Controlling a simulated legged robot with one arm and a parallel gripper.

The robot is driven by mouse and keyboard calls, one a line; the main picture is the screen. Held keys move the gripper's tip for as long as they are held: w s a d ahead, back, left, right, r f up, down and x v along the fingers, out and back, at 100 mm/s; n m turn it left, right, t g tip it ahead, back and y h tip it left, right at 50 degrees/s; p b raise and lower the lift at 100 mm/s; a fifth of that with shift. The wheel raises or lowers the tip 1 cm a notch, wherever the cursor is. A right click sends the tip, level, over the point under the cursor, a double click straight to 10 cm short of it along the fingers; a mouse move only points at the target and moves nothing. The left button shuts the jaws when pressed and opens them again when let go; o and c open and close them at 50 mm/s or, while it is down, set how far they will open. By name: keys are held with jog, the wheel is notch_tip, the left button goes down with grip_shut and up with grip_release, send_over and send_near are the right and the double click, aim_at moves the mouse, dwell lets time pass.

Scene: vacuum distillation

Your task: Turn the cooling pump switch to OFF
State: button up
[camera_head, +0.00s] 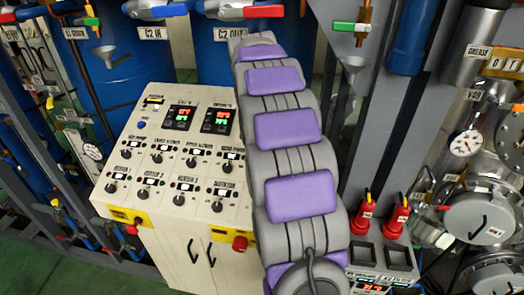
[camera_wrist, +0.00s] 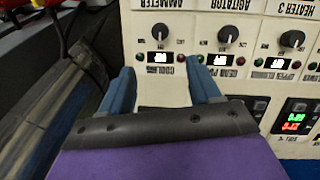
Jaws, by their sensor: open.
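In the wrist view the panel appears upside down. The cooling pump switch (camera_wrist: 160,32) is a black knob above a small lit display and a label reading COOLING. Red and green lamps flank the display. Its setting is too small to read. My gripper (camera_wrist: 161,70) is open and empty. Its two blue fingertips lie to either side of the COOLING label, below the knob in the picture and apart from it. In the head view my arm covers the right side of the control panel (camera_head: 150,195); the cooling switch and gripper are hidden there.
The neighbouring pump knob (camera_wrist: 228,34) and the upper blower knob (camera_wrist: 292,39) sit to the right in the wrist view. Red-green readouts (camera_wrist: 294,118) lie at lower right. Red plugs (camera_head: 366,204) stand right of my arm. Blue tanks (camera_head: 125,60) and grey frame posts surround the panel.

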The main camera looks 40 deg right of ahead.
jog(key=shift+a+r, duration=0.2)
jog(key=shift+r, duration=1)
